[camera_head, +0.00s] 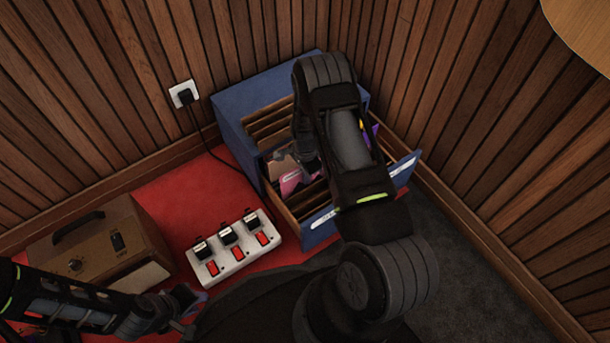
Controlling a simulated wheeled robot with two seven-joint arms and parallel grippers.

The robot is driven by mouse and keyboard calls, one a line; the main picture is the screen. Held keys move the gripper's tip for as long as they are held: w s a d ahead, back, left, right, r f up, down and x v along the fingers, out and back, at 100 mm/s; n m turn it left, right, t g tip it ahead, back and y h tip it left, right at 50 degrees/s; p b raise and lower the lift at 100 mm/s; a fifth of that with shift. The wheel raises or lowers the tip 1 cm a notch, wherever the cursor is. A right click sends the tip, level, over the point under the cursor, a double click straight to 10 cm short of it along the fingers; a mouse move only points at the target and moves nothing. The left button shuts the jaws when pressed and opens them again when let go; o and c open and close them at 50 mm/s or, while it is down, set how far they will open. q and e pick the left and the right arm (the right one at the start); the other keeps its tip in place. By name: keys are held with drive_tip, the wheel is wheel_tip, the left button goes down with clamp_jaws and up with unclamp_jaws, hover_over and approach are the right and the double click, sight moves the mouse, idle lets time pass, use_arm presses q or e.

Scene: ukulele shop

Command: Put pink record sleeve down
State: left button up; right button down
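A pink record sleeve (291,182) shows in the blue record cabinet (240,103), among the wooden dividers at its left side. Only part of the sleeve shows. My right gripper (308,163) points down into the cabinet close to the sleeve. My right arm covers most of its fingers, so I cannot tell whether they hold the sleeve. My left gripper (192,308) is low at the left, away from the cabinet; its fingers look apart and empty.
A power strip (233,247) with black plugs and red switches lies on the red carpet (190,190). A brown case-like amplifier (105,245) stands left of it. A cable runs from the wall socket (184,94) towards the cabinet. Wood-panelled walls close in behind and right.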

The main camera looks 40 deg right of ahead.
drive_tip(key=shift+f, duration=0.25)
drive_tip(key=c, duration=1.6)
unclamp_jaws()
drive_tip(key=shift+r, duration=0.2)
wheel_tip(320, 180, up, 13)
drive_tip(key=p, duration=0.5)
drive_tip(key=shift+p, duration=0.4)
